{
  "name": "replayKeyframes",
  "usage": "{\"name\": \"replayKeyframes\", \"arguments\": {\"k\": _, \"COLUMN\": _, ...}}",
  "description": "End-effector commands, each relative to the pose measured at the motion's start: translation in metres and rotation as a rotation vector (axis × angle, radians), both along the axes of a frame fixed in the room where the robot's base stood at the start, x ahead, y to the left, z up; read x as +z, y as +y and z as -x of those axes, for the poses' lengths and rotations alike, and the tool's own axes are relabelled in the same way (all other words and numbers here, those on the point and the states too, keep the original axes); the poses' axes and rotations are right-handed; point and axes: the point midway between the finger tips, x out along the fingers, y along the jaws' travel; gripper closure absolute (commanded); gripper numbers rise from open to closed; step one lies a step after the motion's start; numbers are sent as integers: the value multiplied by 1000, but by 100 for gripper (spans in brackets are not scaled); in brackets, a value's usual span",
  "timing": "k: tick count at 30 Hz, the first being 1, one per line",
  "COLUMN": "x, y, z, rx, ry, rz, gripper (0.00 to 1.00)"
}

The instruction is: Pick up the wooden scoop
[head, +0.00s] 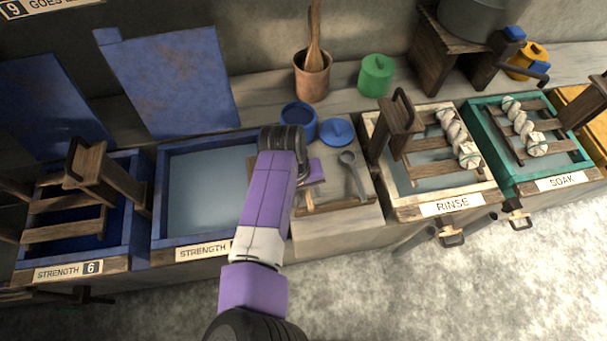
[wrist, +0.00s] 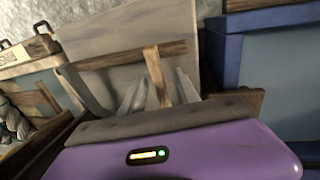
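The wooden scoop shows only in part: a pale wooden handle (wrist: 157,75) points away between my gripper's fingers in the wrist view, its end by the tray's rim. In the head view a short bit of the wood (head: 309,198) shows beside my wrist; the rest is hidden by my arm. My gripper (wrist: 160,90) is over the left part of the small wooden tray (head: 340,205). Its two grey fingers stand apart, one on each side of the handle. Whether either finger touches the handle is hard to tell.
A grey metal ladle (head: 352,172) lies just right of my gripper. A blue pot (head: 299,118) and blue lid (head: 338,131) stand behind. The Strength vat (head: 205,190) is at left, the Rinse vat (head: 440,208) at right. The counter front is clear.

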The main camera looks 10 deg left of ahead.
Motion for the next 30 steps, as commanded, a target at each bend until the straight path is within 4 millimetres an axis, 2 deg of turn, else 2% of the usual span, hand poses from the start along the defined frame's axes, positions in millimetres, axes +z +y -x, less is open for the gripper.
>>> {"name": "replayKeyframes", "arguments": {"k": 3, "x": -7, "y": -1, "z": 0, "rx": 0, "ry": 0, "rz": 1, "gripper": 62}}
{"name": "replayKeyframes", "arguments": {"k": 9, "x": -7, "y": -1, "z": 0, "rx": 0, "ry": -1, "rz": 0, "gripper": 62}}
{"name": "replayKeyframes", "arguments": {"k": 11, "x": -7, "y": -1, "z": 0, "rx": 0, "ry": -1, "rz": 0, "gripper": 72}}
{"name": "replayKeyframes", "arguments": {"k": 15, "x": -7, "y": -1, "z": 0, "rx": 0, "ry": -1, "rz": 0, "gripper": 99}}
{"name": "replayKeyframes", "arguments": {"k": 26, "x": -6, "y": -1, "z": -1, "rx": -1, "ry": -2, "rz": -1, "gripper": 100}}
{"name": "replayKeyframes", "arguments": {"k": 30, "x": 0, "y": -1, "z": -1, "rx": 0, "ry": -3, "rz": -1, "gripper": 100}}
